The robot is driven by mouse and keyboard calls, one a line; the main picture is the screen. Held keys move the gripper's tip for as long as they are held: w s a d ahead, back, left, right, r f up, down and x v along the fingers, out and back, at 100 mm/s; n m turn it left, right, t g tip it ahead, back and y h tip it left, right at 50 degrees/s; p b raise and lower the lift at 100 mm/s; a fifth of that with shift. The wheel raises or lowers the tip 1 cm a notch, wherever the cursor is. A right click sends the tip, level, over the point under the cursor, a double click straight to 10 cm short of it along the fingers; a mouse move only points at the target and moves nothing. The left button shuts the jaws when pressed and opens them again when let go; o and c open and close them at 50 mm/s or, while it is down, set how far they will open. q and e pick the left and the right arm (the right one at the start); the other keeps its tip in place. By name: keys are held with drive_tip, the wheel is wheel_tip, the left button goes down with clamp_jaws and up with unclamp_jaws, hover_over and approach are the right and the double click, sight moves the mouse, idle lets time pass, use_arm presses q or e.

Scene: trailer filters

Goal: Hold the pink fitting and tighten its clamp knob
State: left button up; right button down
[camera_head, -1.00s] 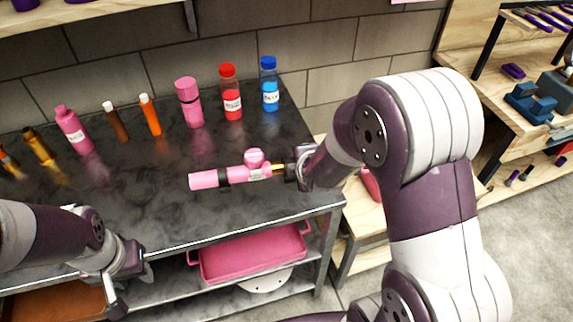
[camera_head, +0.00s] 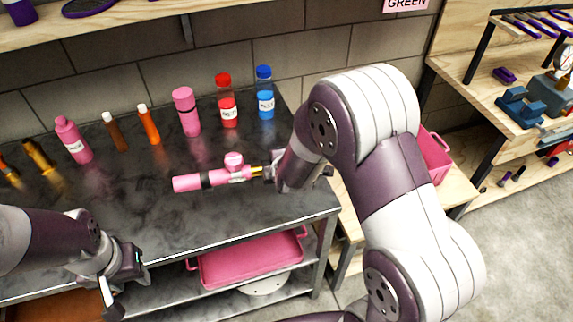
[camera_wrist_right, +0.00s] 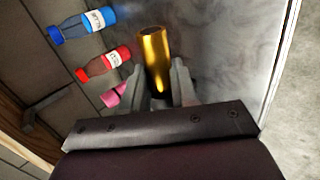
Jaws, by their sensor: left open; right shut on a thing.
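The pink fitting (camera_head: 187,183) is a pink tube with a black band, a white label and a brass end (camera_head: 256,170). Its round pink clamp knob (camera_head: 233,160) sticks up on top. My right gripper (camera_head: 266,172) is shut on the brass end, and the fitting points left from it, nearly level, over the dark table. In the right wrist view a gold cylinder (camera_wrist_right: 154,60) stands out between the fingers (camera_wrist_right: 166,88). My left gripper (camera_head: 122,280) is open and empty at the table's front edge, apart from the fitting.
Several bottles and tubes stand along the back of the dark table (camera_head: 240,225), including a red bottle (camera_head: 228,100) and a blue bottle (camera_head: 265,93). A pink tray (camera_head: 250,260) sits on the shelf below.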

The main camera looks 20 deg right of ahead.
drive_tip(key=w+a+p, duration=0.4)
drive_tip(key=a+p, duration=0.1)
drive_tip(key=shift+w, duration=0.4)
idle(0.3)
drive_tip(key=shift+a, duration=0.1)
drive_tip(key=shift+f+b, duration=3.2)
drive_tip(key=shift+f, duration=2.2)
